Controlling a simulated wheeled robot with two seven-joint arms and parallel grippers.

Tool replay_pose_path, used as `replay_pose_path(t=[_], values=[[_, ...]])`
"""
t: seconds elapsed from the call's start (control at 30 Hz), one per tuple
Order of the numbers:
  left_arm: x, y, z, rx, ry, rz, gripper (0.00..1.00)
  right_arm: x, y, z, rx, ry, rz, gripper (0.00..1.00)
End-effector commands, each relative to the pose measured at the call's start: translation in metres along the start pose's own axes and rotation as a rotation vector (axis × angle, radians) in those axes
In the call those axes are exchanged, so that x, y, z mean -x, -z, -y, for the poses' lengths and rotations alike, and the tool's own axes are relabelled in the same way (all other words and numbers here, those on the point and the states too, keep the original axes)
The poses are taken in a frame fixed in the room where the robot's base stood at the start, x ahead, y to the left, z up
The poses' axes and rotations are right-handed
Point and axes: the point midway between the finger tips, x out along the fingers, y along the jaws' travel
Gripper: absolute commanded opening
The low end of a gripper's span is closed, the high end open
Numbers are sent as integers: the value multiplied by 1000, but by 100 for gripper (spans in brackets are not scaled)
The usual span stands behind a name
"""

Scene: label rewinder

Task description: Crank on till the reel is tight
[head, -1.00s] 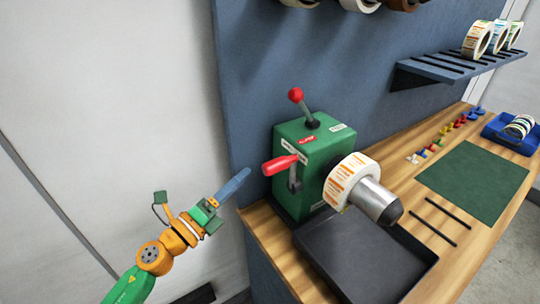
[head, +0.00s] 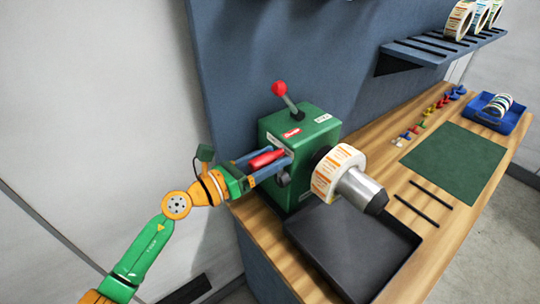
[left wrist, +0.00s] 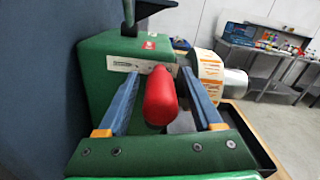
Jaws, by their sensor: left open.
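The green rewinder (head: 298,150) stands on the wooden bench. Its red crank handle (head: 266,158) points out toward the left arm. My left gripper (head: 270,161) is open, with its two blue fingers on either side of the handle. In the left wrist view the handle (left wrist: 160,97) lies between the fingers, with gaps visible on both sides. The reel (head: 338,171), white with orange-printed labels, sits on the metal spindle (head: 361,189). It also shows in the left wrist view (left wrist: 209,72). My right gripper is not in view.
A red-knobbed lever (head: 280,89) stands on top of the rewinder. A black tray (head: 352,250) lies below the spindle. A green mat (head: 455,160), two black rods and a blue bin (head: 497,118) are farther right. A shelf with rolls (head: 440,50) hangs above.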

Motion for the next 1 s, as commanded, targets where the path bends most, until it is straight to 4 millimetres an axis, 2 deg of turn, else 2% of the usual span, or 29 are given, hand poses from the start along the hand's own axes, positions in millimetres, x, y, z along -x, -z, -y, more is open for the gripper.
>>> replay_pose_path(t=[0.1,0.3,0.37,1.0], values=[[0,0,0,0,0,0,67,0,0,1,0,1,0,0],[0,0,0,1,0,0,13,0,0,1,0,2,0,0],[0,0,0,1,0,0,0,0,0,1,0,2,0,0],[1,0,0,2,0,0,0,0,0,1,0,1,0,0]])
